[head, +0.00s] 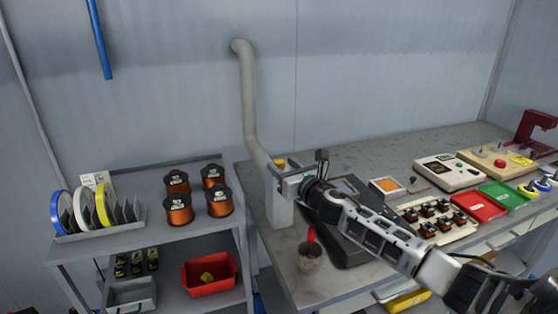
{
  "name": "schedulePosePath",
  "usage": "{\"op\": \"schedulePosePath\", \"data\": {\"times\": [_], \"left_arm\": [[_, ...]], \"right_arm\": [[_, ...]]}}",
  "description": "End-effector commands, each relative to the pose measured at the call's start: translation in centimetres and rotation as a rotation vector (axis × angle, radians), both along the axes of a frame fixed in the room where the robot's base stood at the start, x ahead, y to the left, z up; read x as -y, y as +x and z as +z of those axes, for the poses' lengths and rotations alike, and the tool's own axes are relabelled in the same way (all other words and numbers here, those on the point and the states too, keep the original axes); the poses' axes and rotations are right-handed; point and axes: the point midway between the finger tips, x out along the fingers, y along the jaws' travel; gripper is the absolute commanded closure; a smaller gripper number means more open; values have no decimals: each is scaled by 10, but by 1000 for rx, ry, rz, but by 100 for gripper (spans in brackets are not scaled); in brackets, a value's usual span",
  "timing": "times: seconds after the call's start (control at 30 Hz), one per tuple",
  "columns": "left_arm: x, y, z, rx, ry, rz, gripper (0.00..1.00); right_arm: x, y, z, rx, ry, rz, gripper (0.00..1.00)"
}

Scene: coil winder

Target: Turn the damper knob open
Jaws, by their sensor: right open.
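A grey duct (248,95) runs down the back wall to a pale grey upright box (279,208) at the left end of the workbench. A small yellow knob (280,163) shows at the top of this box; it looks like the damper knob. My right arm reaches in from the lower right. Its gripper (284,174) is open at the top of the box, close beside the knob. I cannot tell whether the fingers touch the knob, and its turned position is too small to read. My left gripper is out of view.
The workbench (345,280) holds a dark device (352,250), a cup with a red item (310,257), a tray of small coils (434,218), and red (480,207) and green (503,195) trays. A shelf (150,235) with copper spools (178,210) stands left.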

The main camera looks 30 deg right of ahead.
Motion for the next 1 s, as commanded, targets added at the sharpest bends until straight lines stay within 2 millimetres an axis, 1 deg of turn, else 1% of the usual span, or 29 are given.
{"op": "schedulePosePath", "data": {"times": [0.03,0.2,0.33,0.57,0.6,0.67,0.7,0.73,0.77,1.0], "left_arm": [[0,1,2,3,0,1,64],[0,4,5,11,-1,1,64],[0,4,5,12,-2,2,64],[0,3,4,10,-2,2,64],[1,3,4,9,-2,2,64],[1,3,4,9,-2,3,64],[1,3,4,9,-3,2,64],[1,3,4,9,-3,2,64],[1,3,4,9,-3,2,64],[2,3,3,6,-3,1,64]], "right_arm": [[0,9,2,2,2,0,53],[1,24,0,0,2,0,53],[1,28,0,0,-1,1,53],[1,29,0,0,-1,2,53],[1,29,0,0,-1,2,55],[1,29,0,0,-1,1,72],[1,29,0,0,-1,1,83],[1,29,0,0,-1,1,92],[1,29,0,0,-1,1,97],[0,29,-1,0,0,-9,97]]}}
